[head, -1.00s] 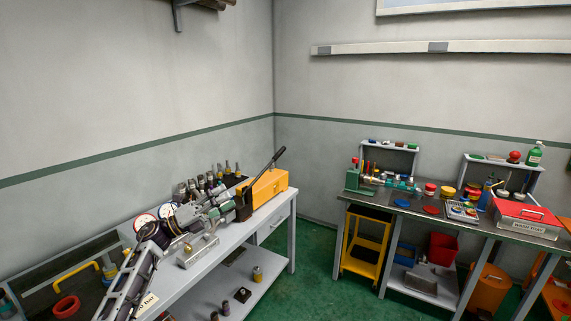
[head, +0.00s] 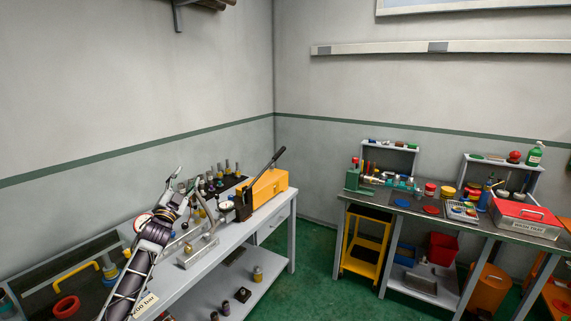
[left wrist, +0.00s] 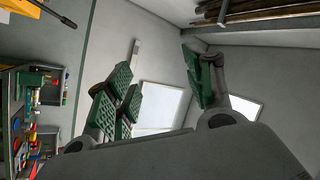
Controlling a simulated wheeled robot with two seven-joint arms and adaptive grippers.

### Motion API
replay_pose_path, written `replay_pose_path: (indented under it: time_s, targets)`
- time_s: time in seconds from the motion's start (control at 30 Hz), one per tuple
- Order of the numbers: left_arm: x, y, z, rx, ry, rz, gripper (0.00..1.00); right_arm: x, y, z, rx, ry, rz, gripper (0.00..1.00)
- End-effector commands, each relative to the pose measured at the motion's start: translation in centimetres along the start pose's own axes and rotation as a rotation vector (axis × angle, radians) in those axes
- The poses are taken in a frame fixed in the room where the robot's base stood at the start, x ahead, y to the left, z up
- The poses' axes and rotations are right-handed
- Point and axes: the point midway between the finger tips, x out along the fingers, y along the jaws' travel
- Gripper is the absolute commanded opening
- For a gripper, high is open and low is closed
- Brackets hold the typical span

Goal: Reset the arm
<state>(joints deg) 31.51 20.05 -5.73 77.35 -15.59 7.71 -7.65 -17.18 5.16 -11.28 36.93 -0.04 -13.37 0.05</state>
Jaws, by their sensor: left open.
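My left arm comes in from the lower left in the head view, over the left bench (head: 222,255). My left gripper (head: 182,184) is raised above the bench's back part and tilted upward. In the left wrist view its green-padded fingers (left wrist: 160,82) stand wide apart with nothing between them; walls and bright windows show behind. My right gripper is in neither view.
A yellow box with a black lever (head: 268,187) stands at the bench's far end. Several small fittings (head: 215,183) and a grey metal block (head: 198,251) are near my arm. A second bench (head: 470,226) with a red case (head: 525,215) stands right. Green floor lies between.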

Motion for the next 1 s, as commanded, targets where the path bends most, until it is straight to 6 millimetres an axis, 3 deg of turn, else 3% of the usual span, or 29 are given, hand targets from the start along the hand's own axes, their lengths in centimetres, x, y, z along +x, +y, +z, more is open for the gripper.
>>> replay_pose_path:
  time_s: [0.2, 0.53, 0.83, 1.0]
  targets:
    - [-0.3, 0.6, 3.8, -0.202, -0.177, 0.012, 0.53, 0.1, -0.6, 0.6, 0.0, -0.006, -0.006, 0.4]
    - [-1.4, 2.3, 7.3, -0.41, -0.357, 0.036, 0.53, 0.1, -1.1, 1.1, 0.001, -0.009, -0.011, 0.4]
    - [-5.5, 8.2, 12.2, -0.423, -0.456, 0.093, 0.53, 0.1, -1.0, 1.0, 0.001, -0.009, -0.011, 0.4]
    - [-9.2, 12.6, 15.8, -0.433, -0.535, 0.138, 0.53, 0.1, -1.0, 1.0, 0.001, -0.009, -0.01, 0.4]
